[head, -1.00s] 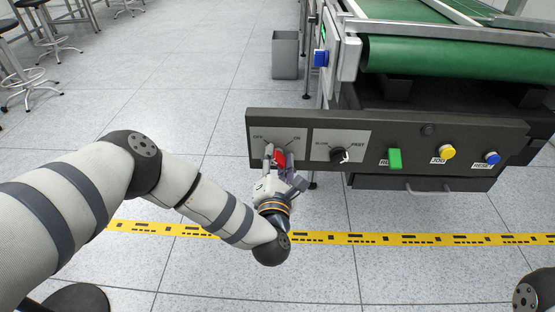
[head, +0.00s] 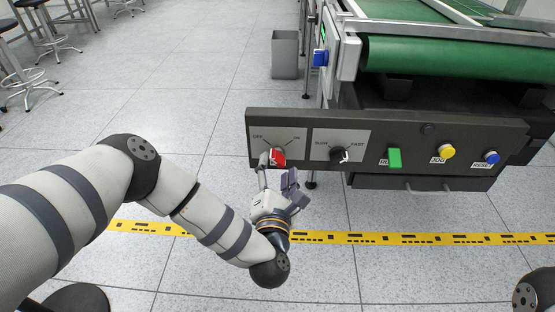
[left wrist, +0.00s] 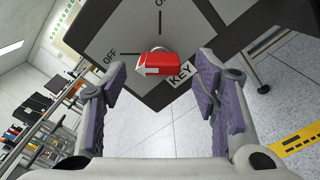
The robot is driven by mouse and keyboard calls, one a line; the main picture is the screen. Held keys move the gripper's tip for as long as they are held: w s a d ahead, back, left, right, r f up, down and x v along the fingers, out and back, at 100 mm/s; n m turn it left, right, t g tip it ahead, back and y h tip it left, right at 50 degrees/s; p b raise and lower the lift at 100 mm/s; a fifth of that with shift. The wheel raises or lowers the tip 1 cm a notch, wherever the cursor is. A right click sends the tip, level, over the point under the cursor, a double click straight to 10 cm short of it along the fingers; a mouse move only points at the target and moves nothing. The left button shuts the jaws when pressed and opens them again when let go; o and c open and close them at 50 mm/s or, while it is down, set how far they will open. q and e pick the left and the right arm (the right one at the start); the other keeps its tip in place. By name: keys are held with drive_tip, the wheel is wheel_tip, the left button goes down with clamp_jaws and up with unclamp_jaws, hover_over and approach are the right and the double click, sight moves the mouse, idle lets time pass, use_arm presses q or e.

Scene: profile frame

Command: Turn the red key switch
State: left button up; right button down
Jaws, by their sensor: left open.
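The red key switch (head: 278,157) is on a light plate at the left end of the dark control panel (head: 375,163), below the OFF and ON marks. In the left wrist view the red key (left wrist: 165,62) shows ahead, beyond the fingertips, with the OFF and KEY labels beside it. My left gripper (head: 277,174) is open and empty just below and in front of the key. In the left wrist view its purple-padded fingers (left wrist: 163,88) stand wide apart, with a gap before the key. My right gripper is out of view.
Right of the key, the panel carries a black SLOW-FAST knob (head: 337,154), a green switch (head: 395,158), a yellow JOG button (head: 447,151) and a blue RESET button (head: 491,157). A green conveyor (head: 455,57) stands behind.

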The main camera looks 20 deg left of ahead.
use_arm(q)
drive_tip(key=v, duration=0.8)
drive_tip(key=shift+r, duration=0.15)
